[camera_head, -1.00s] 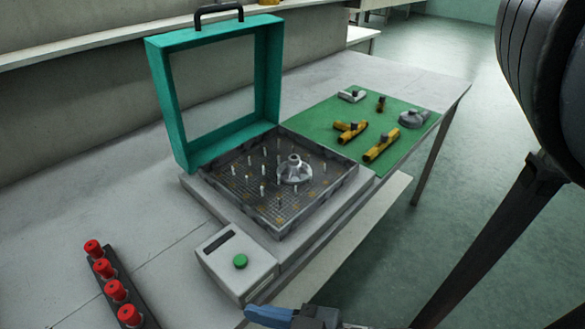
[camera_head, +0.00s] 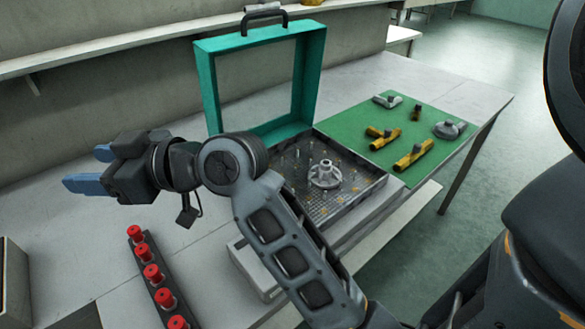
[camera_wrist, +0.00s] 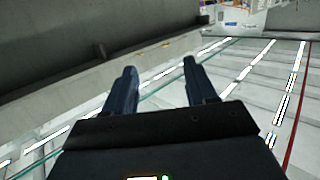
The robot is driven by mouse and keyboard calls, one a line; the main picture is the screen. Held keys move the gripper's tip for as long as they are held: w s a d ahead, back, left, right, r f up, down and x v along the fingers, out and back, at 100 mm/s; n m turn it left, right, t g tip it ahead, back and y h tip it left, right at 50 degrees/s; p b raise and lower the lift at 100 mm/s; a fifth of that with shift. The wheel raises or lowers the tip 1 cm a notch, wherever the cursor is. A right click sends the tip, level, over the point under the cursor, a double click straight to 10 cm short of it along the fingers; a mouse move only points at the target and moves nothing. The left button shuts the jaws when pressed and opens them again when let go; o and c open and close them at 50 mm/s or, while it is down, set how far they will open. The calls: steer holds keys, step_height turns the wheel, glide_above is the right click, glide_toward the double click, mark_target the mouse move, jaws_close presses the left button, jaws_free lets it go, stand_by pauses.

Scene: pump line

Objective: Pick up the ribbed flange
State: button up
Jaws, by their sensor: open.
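A silver-grey flange with a raised hub and ribs (camera_head: 325,174) sits upright in the dark mesh-floored tray (camera_head: 350,205) of the open teal-framed case. A second grey flange (camera_head: 450,130), lower and less clear, lies on the green mat at the right; I cannot make out ribs on it. My gripper (camera_head: 88,168) is open and empty, well to the left of the tray and above the table, with its blue fingers pointing left. The wrist view shows the two fingers apart (camera_wrist: 160,68) with nothing between them and neither flange in sight. My arm covers the tray's near left part.
Several thin pins stand around the flange in the tray. The teal frame (camera_head: 206,85) rises behind it. Yellow fittings (camera_head: 412,155) and a grey fitting (camera_head: 387,100) lie on the green mat (camera_head: 350,127). A row of red knobs (camera_head: 151,273) stands front left. A control box (camera_head: 250,270) is partly hidden.

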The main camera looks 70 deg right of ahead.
steer(key=d+r+n+g, duration=0.2)
steer(key=d+n+g, duration=0.15)
steer(key=d, duration=0.25)
steer(key=n+g+h+p, duration=0.3)
steer(key=n+g, duration=0.3)
steer(key=g, duration=0.6)
glide_above(326, 162)
steer(key=shift+m, duration=0.25)
steer(key=f, duration=0.7)
steer(key=shift+s+a+f, duration=0.1)
steer(key=shift+a+f, duration=0.2)
steer(key=shift+a, duration=0.05)
steer(key=shift+s+f+g, duration=0.2)
steer(key=shift+s+g, duration=0.05)
steer(key=shift+w+d+f, duration=0.15)
steer(key=shift+f, duration=1.7)
steer(key=shift+w+d+f, duration=0.1)
steer(key=shift+w+f, duration=0.05)
steer(key=shift+f, duration=1.7)
jaws_close()
